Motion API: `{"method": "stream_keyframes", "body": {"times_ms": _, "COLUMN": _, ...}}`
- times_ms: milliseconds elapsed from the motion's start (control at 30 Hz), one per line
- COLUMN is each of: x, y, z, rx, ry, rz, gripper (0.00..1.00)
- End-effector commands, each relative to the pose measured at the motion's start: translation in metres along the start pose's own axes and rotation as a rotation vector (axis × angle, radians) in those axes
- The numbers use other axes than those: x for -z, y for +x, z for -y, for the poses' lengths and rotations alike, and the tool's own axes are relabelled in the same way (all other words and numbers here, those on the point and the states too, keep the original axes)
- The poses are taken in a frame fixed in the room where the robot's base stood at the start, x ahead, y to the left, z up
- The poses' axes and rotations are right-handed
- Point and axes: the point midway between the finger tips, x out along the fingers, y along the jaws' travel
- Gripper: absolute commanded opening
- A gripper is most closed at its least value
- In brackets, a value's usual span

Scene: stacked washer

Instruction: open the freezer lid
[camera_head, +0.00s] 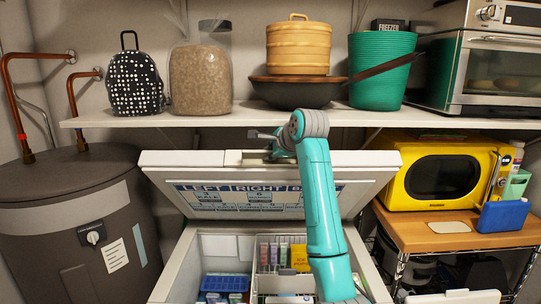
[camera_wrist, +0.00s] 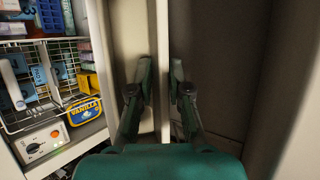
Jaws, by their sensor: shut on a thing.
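The white freezer lid (camera_head: 190,160) is raised and tilted back, with its labelled underside facing the front. The open freezer body (camera_head: 178,270) shows below it. My gripper (camera_wrist: 162,75) has its two dark fingers on either side of a narrow pale strip of the lid (camera_wrist: 161,35) and is shut on it. In the head view my arm reaches up in front of the lid to its upper edge, and the wrist partly hides my gripper there. The exact contact on the strip is hard to make out.
Inside the freezer are a wire basket (camera_wrist: 40,88), a blue tray (camera_head: 226,283) and a vanilla tub (camera_wrist: 84,111). A shelf (camera_head: 230,119) with jars and pots runs above the lid. A dark tank (camera_head: 60,215) stands left; a yellow microwave (camera_head: 445,175) sits right.

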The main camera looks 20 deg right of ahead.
Motion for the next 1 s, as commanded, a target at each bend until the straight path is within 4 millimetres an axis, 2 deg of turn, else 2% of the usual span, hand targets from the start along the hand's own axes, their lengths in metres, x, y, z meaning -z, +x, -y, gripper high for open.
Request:
{"method": "stream_keyframes", "body": {"times_ms": 100, "x": 0.0, "y": 0.001, "z": -0.001, "rx": -0.001, "ry": -0.002, "rz": 0.001, "gripper": 0.0}}
{"method": "stream_keyframes", "body": {"times_ms": 133, "x": 0.0, "y": 0.001, "z": -0.001, "rx": -0.001, "ry": -0.002, "rz": 0.001, "gripper": 0.25}}
{"method": "stream_keyframes", "body": {"times_ms": 167, "x": 0.0, "y": 0.001, "z": -0.001, "rx": -0.002, "ry": -0.001, "rz": 0.001, "gripper": 0.33}}
{"method": "stream_keyframes", "body": {"times_ms": 200, "x": 0.0, "y": 0.001, "z": -0.001, "rx": -0.002, "ry": -0.001, "rz": 0.001, "gripper": 0.35}}
{"method": "stream_keyframes", "body": {"times_ms": 467, "x": 0.0, "y": 0.0, "z": -0.001, "rx": -0.001, "ry": 0.0, "rz": 0.0, "gripper": 0.35}}
{"method": "stream_keyframes", "body": {"times_ms": 600, "x": 0.0, "y": -0.007, "z": 0.0, "rx": 0.0, "ry": 0.0, "rz": 0.0, "gripper": 0.35}}
{"method": "stream_keyframes", "body": {"times_ms": 767, "x": 0.0, "y": -0.031, "z": 0.0, "rx": 0.002, "ry": -0.002, "rz": 0.0, "gripper": 0.35}}
{"method": "stream_keyframes", "body": {"times_ms": 1000, "x": 0.0, "y": -0.079, "z": 0.0, "rx": 0.002, "ry": -0.001, "rz": 0.0, "gripper": 0.35}}
